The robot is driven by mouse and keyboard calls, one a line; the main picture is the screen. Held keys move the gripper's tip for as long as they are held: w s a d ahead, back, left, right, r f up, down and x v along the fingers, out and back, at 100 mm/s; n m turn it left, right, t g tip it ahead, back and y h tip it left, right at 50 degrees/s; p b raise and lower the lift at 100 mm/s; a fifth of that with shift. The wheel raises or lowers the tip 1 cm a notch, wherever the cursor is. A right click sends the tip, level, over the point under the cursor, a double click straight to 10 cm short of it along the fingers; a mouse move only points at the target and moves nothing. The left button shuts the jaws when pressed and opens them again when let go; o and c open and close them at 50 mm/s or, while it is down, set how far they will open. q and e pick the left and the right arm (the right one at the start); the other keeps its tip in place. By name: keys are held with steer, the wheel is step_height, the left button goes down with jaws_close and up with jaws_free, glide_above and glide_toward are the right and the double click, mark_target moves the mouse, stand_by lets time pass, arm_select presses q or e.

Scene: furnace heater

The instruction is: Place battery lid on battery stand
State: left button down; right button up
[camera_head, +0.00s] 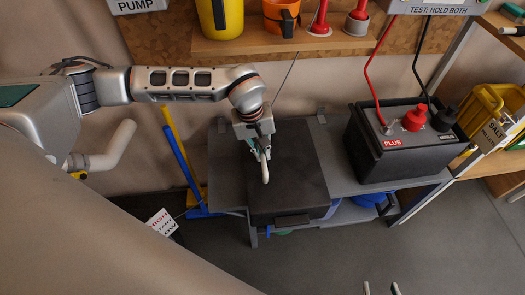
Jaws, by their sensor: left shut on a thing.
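The battery lid (302,178) is a large, dark, flat-topped piece at the middle of the head view, with a tab on its front edge. It is over the left part of the grey battery stand (338,150); I cannot tell whether it rests on it or is held just above. My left gripper (264,168) reaches down onto the lid's top left of centre and is shut, apparently on the lid; the grip point is partly hidden. My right gripper (381,288) shows only two fingertips at the bottom edge, apart with nothing between them.
A black battery (390,150) with red and black clamps and cables stands on the right of the stand. A shelf (285,43) with yellow and orange containers is behind. A yellow crate (490,115) is at right. Floor in front is clear.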

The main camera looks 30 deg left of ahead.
arm_select(q)
steer(key=c, duration=2.1)
jaws_free()
steer(key=shift+c, duration=0.2)
arm_select(e)
steer(key=shift+f, duration=0.2)
steer(key=shift+d, duration=0.1)
arm_select(q)
steer(key=r, duration=0.2)
steer(key=r+p, duration=0.1)
steer(key=r, duration=0.3)
steer(key=shift+a+r, duration=0.1)
steer(key=shift+a, duration=0.3)
step_height(320, 180, up, 6)
steer(key=p, duration=0.1)
steer(key=shift+s+a+p, duration=0.35)
steer(key=shift+s+a, duration=0.05)
steer(key=shift+s, duration=0.05)
arm_select(e)
steer(key=shift+s+d+f, duration=0.1)
steer(key=shift+s+d, duration=0.25)
steer(key=shift+s, duration=0.25)
steer(key=shift+w, duration=0.15)
